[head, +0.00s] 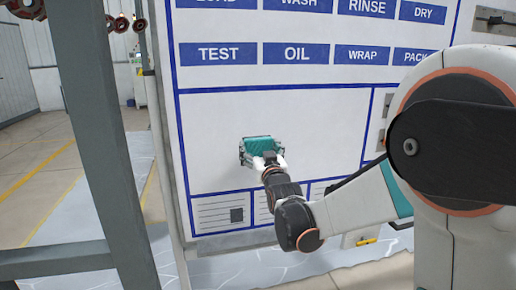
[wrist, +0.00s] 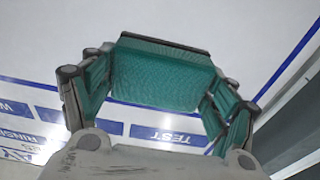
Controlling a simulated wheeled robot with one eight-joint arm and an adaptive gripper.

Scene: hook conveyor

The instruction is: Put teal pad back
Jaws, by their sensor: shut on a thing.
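The teal pad (head: 259,145) shows in front of the large white board (head: 215,120), in the blank area below the label rows. In the wrist view the teal pad (wrist: 165,75) is a flat block with a dark far edge, between the two fingers. My gripper (head: 262,154) is shut on it, and it also shows in the wrist view (wrist: 160,88). The pad's far face is hidden, and I cannot tell whether it touches the board.
Blue labels such as TEST (head: 227,54) and OIL (head: 297,54) run above the pad. White cards (head: 215,213) line the board's lower edge. A grey steel post (head: 95,110) stands to the left. A yellow item (head: 366,241) shows low at the right.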

